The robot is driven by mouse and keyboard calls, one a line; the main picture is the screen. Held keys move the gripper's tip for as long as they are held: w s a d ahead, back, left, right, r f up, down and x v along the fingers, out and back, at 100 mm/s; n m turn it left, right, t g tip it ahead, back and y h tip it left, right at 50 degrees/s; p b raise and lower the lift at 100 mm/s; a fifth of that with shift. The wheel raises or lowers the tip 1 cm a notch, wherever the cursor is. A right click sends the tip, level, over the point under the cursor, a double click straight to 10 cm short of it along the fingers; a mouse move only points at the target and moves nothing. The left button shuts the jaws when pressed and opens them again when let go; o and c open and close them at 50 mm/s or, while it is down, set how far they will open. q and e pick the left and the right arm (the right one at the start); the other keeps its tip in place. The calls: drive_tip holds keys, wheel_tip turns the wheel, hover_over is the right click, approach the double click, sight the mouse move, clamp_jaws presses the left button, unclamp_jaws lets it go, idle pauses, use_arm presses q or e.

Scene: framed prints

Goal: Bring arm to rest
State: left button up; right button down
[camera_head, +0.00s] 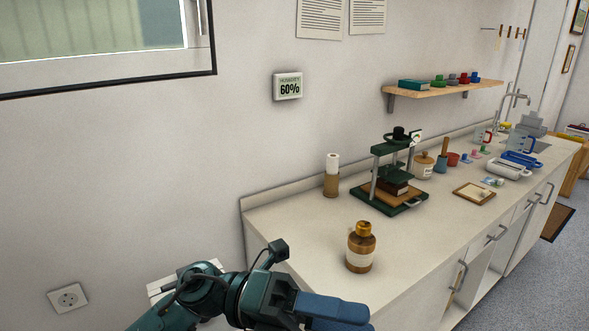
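My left gripper (335,309) comes in from the bottom left, on a dark teal arm (205,290). Its blue fingers point right, near the front left end of the counter. They lie close together and are partly cut off by the bottom edge, so whether they are open or shut is unclear. I see no object between them. A brown bottle (361,248) with a pale label stands upright on the counter, above and right of the fingers in the picture and apart from them. My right gripper is out of view.
The long counter (300,230) runs back to the right. It holds a green press (390,185), a paper roll (332,174), a framed piece (474,193) and several small containers. A shelf (440,91) hangs above. The counter around the bottle is clear.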

use_arm(q)
drive_tip(key=w+a+f+n+t+h, duration=0.15)
drive_tip(key=w+n+t, duration=0.25)
drive_tip(key=n+t, duration=0.55)
drive_tip(key=w+a+n+t+h, duration=0.2)
drive_tip(key=w+a+n+t, duration=0.1)
drive_tip(key=n+t, duration=0.6)
drive_tip(key=w+a+f+n+t+y+p, duration=0.1)
drive_tip(key=a+f+n+t+y, duration=0.2)
drive_tip(key=f+n+y, duration=0.3)
drive_tip(key=w+a+f+n+t+y, duration=0.2)
drive_tip(key=a+f+n+t+y, duration=0.15)
drive_tip(key=n, duration=0.35)
drive_tip(key=s+a+f+n+g+y, duration=0.3)
drive_tip(key=s+a+f+n+y, duration=0.1)
drive_tip(key=f, duration=0.6)
drive_tip(key=s+a+f+n+g+y, duration=0.4)
drive_tip(key=s+f, duration=0.4)
drive_tip(key=f, duration=0.3)
drive_tip(key=n+y, duration=0.1)
drive_tip(key=n, duration=0.1)
drive_tip(key=shift+s+a+f+n+p, duration=0.25)
drive_tip(key=shift+a+n+p, duration=0.1)
drive_tip(key=shift+a+p, duration=0.05)
